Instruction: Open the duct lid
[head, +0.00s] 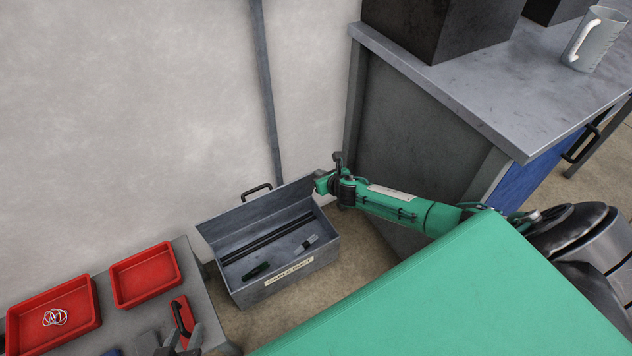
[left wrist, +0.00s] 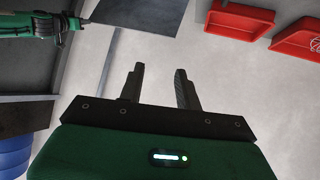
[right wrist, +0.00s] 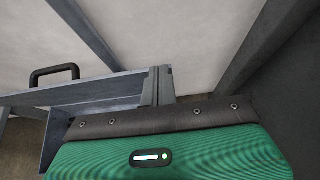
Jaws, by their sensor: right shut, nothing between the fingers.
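The grey cable duct (head: 290,280) is a long labelled box on the floor by the wall. Its lid (head: 262,209) stands raised at the back, with a black handle (head: 257,191) on its upper edge. My left gripper (head: 180,342) is open and empty over the bench (left wrist: 161,86).
Two red trays (head: 147,275) sit on the grey bench (head: 190,266) left of the duct; one holds white loops (head: 55,317). A red item with a black handle (head: 184,317) lies nearby. A grey cabinet (head: 410,130) stands right of the duct. A conduit (head: 266,90) runs down the wall.

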